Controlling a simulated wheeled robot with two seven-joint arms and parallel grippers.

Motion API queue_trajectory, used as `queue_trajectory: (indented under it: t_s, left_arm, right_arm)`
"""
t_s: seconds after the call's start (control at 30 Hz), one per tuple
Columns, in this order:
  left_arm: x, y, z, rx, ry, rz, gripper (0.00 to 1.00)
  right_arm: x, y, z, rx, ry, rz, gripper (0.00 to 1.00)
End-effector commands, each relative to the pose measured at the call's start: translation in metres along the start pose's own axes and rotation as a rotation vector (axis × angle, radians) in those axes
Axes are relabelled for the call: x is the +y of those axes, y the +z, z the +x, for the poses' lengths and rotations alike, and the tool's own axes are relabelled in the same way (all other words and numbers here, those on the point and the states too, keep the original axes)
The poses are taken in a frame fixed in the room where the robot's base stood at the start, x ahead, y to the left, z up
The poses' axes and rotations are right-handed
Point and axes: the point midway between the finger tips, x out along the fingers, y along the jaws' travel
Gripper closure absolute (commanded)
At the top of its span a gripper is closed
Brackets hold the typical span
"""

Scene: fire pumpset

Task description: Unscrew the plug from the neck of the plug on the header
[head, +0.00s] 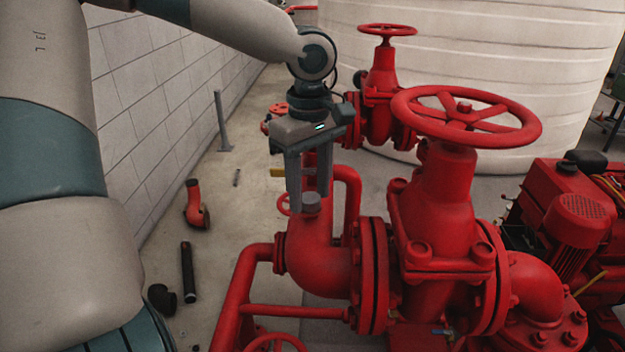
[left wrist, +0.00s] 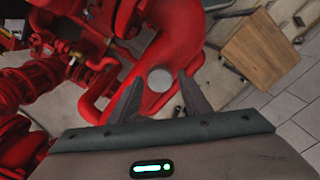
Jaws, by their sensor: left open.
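The grey plug (head: 311,202) sits on the neck on top of the red header elbow (head: 318,255). In the left wrist view the plug (left wrist: 160,79) shows as a pale round disc on the red pipe. My left gripper (head: 309,203) points straight down above the header, with its two fingers apart. Its fingertips are at about the plug's height in the head view, one on each side of it. In the left wrist view the plug lies between and just beyond the fingertips (left wrist: 157,90). I cannot tell whether a finger touches it. My right gripper is not in view.
A large red valve handwheel (head: 465,116) stands to the right, with a smaller handwheel (head: 387,30) behind. A grey block wall (head: 165,90) runs along the left. Loose pipe pieces, including a black pipe (head: 188,271), lie on the floor. A wooden box (left wrist: 257,48) shows in the wrist view.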

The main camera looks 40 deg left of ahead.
Motion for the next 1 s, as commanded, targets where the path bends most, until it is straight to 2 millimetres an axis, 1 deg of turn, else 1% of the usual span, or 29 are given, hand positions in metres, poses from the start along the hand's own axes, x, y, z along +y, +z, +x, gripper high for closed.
queue_trajectory:
  t_s: [0.3,0.47,0.8,1.0]
  left_arm:
    - [0.000,0.000,0.001,0.000,0.000,0.006,0.56]
    - [0.000,0.000,-0.002,0.000,-0.001,0.048,0.56]
    - [0.000,0.000,-0.004,-0.001,-0.002,0.287,0.56]
    - [0.000,0.000,-0.001,0.000,-0.001,0.393,0.56]
  right_arm:
    - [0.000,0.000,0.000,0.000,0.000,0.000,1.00]
    - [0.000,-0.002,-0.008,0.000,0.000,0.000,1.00]
    - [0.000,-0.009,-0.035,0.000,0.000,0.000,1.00]
    - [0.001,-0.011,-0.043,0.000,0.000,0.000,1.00]
